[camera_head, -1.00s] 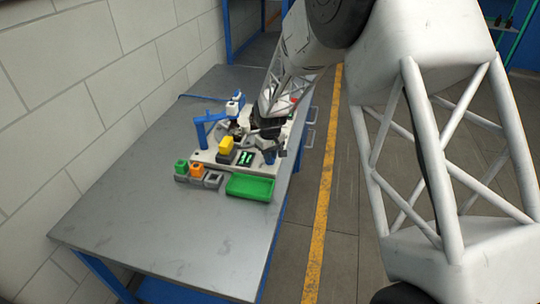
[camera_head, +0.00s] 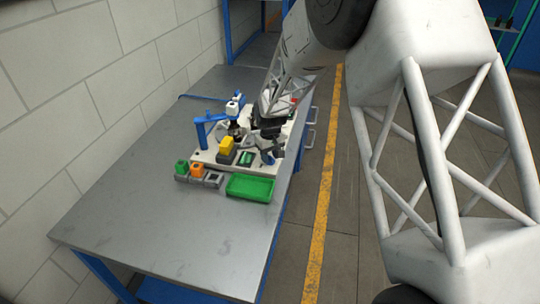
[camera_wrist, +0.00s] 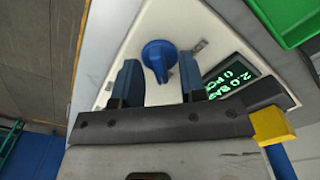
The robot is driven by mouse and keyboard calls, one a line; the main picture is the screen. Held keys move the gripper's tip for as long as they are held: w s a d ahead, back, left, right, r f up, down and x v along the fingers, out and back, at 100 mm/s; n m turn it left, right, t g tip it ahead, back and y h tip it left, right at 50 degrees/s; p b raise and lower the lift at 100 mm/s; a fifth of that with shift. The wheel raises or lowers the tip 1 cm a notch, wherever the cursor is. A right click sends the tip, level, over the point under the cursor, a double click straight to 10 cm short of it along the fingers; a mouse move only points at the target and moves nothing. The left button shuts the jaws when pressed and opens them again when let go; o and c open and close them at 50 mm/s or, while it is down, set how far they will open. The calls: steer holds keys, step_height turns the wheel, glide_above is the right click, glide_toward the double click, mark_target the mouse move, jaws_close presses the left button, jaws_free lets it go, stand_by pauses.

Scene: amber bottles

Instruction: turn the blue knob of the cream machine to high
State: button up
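The cream machine (camera_wrist: 152,20) shows in the wrist view as a cream panel with a blue knob (camera_wrist: 157,54) and a dark display (camera_wrist: 236,76) with green characters, partly cut off. My gripper (camera_wrist: 158,68) is open. Its two blue fingers stand to the left and right of the knob, with gaps on both sides; I cannot tell how deep the tips reach. In the head view the cream machine (camera_head: 203,157) lies on the bench, and my gripper (camera_head: 268,153) is over its front right part, hiding the knob.
A green tray (camera_head: 250,188) sits just in front of the machine. Small holders with a green block (camera_head: 181,166) and an orange block (camera_head: 196,169) stand left of it. A yellow block (camera_head: 227,145) and a blue post (camera_head: 201,133) rise nearby. The bench's front (camera_head: 160,245) is clear.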

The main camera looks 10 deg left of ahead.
mark_target(270, 156)
steer(key=shift+r, duration=3.9)
steer(key=shift+d+r, duration=0.15)
steer(key=s+d+r+m, duration=0.2)
steer(key=s+d+r, duration=0.4)
steer(key=d, duration=0.2)
steer(key=s+d+r+m+t, duration=0.1)
steer(key=s+d+r, duration=0.45)
steer(key=d, duration=0.35)
steer(key=s+d+r+m, duration=0.2)
steer(key=s+d+r, duration=0.4)
steer(key=d, duration=0.2)
steer(key=s+d+m, duration=0.1)
steer(key=s+d, duration=0.3)
steer(key=s, duration=0.4)
steer(key=s+d+r+m+t, duration=0.1)
steer(key=s+d, duration=0.4)
steer(key=s, duration=0.3)
steer(key=s+d+m, duration=0.2)
steer(key=s+d, duration=0.2)
steer(key=s, duration=0.4)
steer(key=shift+s+d+r+t, duration=0.15)
steer(key=shift+s+r+t, duration=0.1)
steer(key=shift+r+t, duration=0.05)
